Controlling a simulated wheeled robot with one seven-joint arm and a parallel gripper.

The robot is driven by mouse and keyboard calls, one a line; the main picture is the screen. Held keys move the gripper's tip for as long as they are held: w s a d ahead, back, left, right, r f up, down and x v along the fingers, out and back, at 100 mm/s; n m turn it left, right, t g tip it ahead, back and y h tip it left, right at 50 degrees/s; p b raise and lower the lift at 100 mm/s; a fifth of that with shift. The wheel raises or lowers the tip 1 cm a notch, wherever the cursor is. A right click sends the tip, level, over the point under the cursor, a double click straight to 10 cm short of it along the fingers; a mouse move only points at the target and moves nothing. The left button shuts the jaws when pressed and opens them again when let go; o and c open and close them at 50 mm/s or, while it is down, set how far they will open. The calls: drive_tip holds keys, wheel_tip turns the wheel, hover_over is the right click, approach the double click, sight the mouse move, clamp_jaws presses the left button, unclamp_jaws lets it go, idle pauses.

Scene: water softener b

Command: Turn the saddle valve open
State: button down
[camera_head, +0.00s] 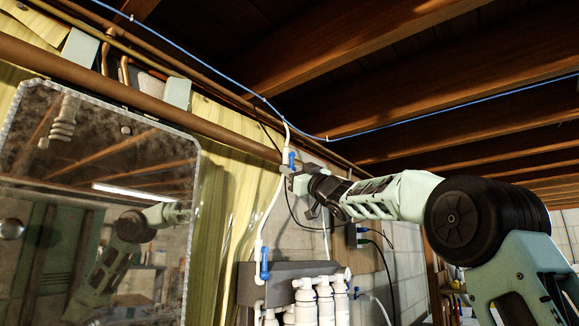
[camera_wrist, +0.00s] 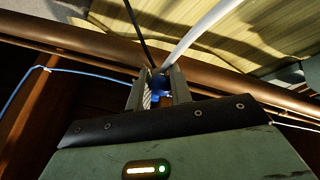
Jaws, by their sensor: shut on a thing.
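A small valve with a blue handle (camera_head: 292,159) sits on the white tubing high on the wall, just below the copper pipe. It appears to be the saddle valve. My gripper (camera_head: 291,178) reaches it from the right. In the wrist view, my gripper's two fingers (camera_wrist: 161,92) are closed around a small blue part, the valve handle (camera_wrist: 160,83). The fingers hide much of the handle and valve body, so how far it is turned is unclear.
A second blue-handled valve (camera_head: 265,262) hangs lower on the white tube (camera_head: 268,212). White filter canisters (camera_head: 322,300) are below. A thick copper pipe (camera_head: 150,117) crosses the wall. A black cable (camera_wrist: 138,35) passes close to the fingers. A mirror (camera_head: 95,215) is left.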

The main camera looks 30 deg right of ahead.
drive_tip(key=shift+r+n+y, duration=0.25)
drive_tip(key=shift+n+y, duration=0.55)
drive_tip(key=shift+n, duration=0.4)
drive_tip(key=shift+s+d+n+g, duration=0.1)
drive_tip(key=shift+n+g, duration=0.2)
drive_tip(key=c, duration=1.3)
unclamp_jaws()
drive_tip(key=shift+f, duration=0.1)
drive_tip(key=shift+s+d+f, duration=0.2)
drive_tip(key=shift+s+f, duration=0.05)
drive_tip(key=shift+f, duration=0.2)
drive_tip(key=shift+b+v, duration=4.95)
drive_tip(key=shift+v, duration=3.25)
drive_tip(key=shift+w+d, duration=0.1)
